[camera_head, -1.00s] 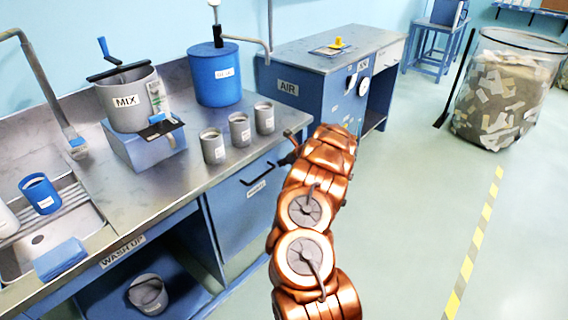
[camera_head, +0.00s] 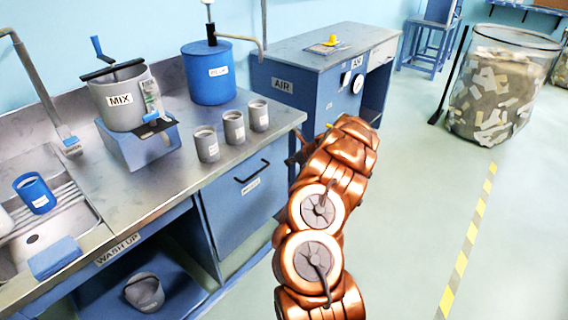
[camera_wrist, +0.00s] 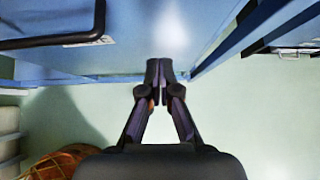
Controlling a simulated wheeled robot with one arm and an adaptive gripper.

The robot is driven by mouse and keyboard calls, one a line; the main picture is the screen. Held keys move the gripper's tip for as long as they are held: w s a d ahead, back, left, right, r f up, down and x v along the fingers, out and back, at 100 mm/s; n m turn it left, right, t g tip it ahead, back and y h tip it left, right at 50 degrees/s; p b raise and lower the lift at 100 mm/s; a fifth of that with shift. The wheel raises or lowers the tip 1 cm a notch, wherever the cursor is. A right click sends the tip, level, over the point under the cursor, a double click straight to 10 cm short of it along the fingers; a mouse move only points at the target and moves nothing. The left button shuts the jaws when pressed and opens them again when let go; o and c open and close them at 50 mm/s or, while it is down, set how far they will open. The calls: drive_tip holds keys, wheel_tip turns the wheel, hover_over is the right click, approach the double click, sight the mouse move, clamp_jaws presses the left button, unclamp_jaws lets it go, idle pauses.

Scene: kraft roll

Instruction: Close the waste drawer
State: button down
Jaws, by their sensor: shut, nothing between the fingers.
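The waste drawer (camera_head: 228,212) is a blue front with a black bar handle and a small white label, under the steel counter. I cannot tell from the head view how far it stands out. In the wrist view its blue front (camera_wrist: 130,55) fills the upper part, with the black handle (camera_wrist: 70,40) at upper left. My gripper (camera_wrist: 160,65) is shut and empty, its fingertips at the lower right part of the front, right of the handle. Whether they touch it is unclear.
The steel counter (camera_head: 120,195) holds several grey cups, a mixing pot (camera_head: 118,100) and a blue drum (camera_head: 210,72). A blue AIR bench (camera_head: 285,95) stands beyond the drawer. A clear bin of scraps (camera_head: 495,90) stands at the back right. The floor at right is clear.

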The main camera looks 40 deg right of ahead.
drive_tip(key=v, duration=0.6)
drive_tip(key=shift+s+r, duration=0.15)
drive_tip(key=shift+s, duration=0.05)
